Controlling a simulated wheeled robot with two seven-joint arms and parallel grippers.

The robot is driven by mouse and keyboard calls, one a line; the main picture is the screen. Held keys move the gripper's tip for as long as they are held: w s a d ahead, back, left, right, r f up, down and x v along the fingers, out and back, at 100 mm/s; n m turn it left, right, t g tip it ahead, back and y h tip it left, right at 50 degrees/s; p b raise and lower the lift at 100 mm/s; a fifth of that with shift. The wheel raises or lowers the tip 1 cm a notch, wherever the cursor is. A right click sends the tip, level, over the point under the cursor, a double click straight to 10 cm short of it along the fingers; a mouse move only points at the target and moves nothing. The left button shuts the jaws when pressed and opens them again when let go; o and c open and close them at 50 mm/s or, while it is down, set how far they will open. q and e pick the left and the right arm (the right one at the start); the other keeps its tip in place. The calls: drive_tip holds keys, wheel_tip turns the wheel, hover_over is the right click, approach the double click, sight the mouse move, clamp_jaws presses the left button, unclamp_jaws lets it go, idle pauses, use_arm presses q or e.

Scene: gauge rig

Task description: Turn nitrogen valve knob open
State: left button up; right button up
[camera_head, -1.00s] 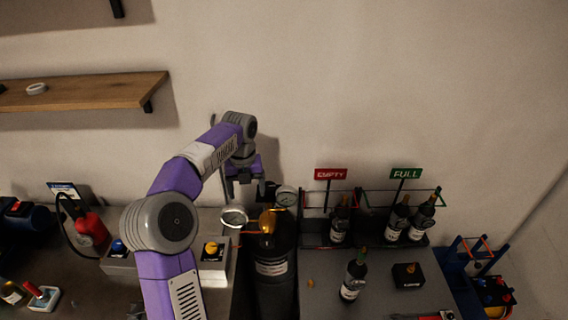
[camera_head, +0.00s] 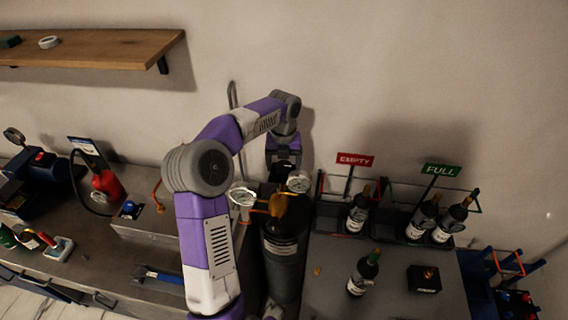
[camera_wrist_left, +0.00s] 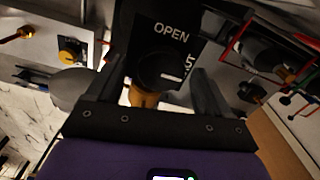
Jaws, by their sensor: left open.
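The nitrogen cylinder (camera_head: 284,262) is dark and stands upright between the worktops, with a brass valve (camera_head: 278,205) and two round gauges on top. In the left wrist view, a dark round knob (camera_wrist_left: 161,70) with a white mark sits in front of a black plate (camera_wrist_left: 172,32) lettered OPEN; a second word is partly hidden. My left gripper (camera_wrist_left: 160,86) is open, with one finger on each side of the knob; I cannot tell whether they touch it. My right gripper is not in view.
The gauges, left (camera_head: 242,195) and right (camera_head: 299,182), stand close to my gripper. Bottles stand in racks under the EMPTY sign (camera_head: 356,160) and FULL sign (camera_head: 442,169). A loose bottle (camera_head: 362,274) and a black box (camera_head: 424,279) are on the right worktop.

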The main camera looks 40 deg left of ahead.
use_arm(q)
drive_tip(key=shift+w+f, duration=0.1)
drive_tip(key=c, duration=1)
drive_tip(key=shift+c, duration=0.2)
drive_tip(key=n+p, duration=0.1)
drive_tip(key=n, duration=0.1)
drive_tip(key=n+p, duration=0.1)
drive_tip(key=shift+r+n, duration=0.2)
drive_tip(key=shift+n, duration=0.2)
drive_tip(key=n+p, duration=0.2)
drive_tip(key=n, duration=0.2)
drive_tip(key=n+p, duration=0.1)
drive_tip(key=n, duration=0.4)
drive_tip(key=shift+w+f+n+p, duration=0.1)
drive_tip(key=shift+n+p, duration=0.35)
drive_tip(key=shift+n, duration=2.15)
